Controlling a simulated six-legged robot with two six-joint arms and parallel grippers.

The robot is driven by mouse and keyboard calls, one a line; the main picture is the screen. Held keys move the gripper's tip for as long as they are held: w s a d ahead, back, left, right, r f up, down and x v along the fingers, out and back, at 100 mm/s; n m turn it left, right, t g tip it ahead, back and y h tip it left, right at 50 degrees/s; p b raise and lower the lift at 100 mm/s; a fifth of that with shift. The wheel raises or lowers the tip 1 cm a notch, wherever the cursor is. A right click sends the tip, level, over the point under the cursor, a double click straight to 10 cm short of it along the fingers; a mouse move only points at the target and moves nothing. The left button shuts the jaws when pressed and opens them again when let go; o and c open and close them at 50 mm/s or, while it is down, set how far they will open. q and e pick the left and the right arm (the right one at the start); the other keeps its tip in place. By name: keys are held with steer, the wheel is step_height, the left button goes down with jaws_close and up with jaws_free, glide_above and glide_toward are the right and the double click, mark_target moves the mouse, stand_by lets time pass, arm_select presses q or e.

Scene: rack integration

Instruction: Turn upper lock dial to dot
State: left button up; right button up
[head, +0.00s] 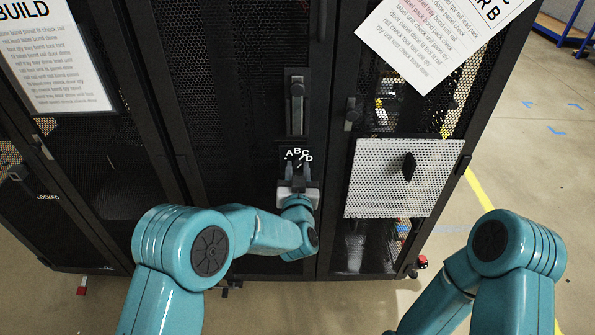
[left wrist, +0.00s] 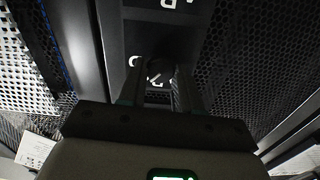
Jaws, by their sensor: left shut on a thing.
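The lock dial is a small black panel (head: 298,153) with white letters A, B, C and D on the middle rack door. My left gripper (head: 298,180) reaches up to it from below and is shut on the dark dial knob. In the left wrist view the two fingers (left wrist: 160,88) stand on either side of the knob (left wrist: 160,68), with white letters showing upside down around it. The knob's pointer direction and the dot are too dark and small to make out. My right arm shows at the lower right, but its gripper is out of view.
A door handle (head: 296,102) sits above the dial. A white perforated panel (head: 390,180) with a black knob (head: 409,166) is on the right door. Paper signs (head: 60,60) hang on the doors. Open floor (head: 530,170) lies to the right.

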arm_select(q)
steer(key=n+b, duration=0.2)
steer(key=b, duration=0.2)
steer(key=n+b, duration=0.3)
steer(key=b, duration=0.1)
steer(key=n+b, duration=0.3)
steer(key=shift+a+f+b, duration=0.1)
steer(key=shift+f+b, duration=0.25)
steer(key=shift+b, duration=0.05)
steer(key=n+b, duration=0.9)
steer(key=b, duration=0.1)
steer(key=n+b, duration=0.3)
steer(key=n, duration=0.1)
steer(key=shift+r, duration=0.1)
steer(key=shift+r+n+b, duration=0.1)
steer(key=shift+n+b, duration=1)
steer(key=shift+n, duration=0.3)
arm_select(e)
steer(key=w+f, duration=0.1)
steer(key=f, duration=1.2)
steer(key=w+d+f+t, duration=0.1)
steer(key=w+f, duration=0.1)
steer(key=f, duration=1.1)
steer(key=shift+d+f+m, duration=0.3)
steer(key=shift+w, duration=0.15)
arm_select(q)
steer(key=o, duration=1)
steer(key=shift+o, duration=0.2)
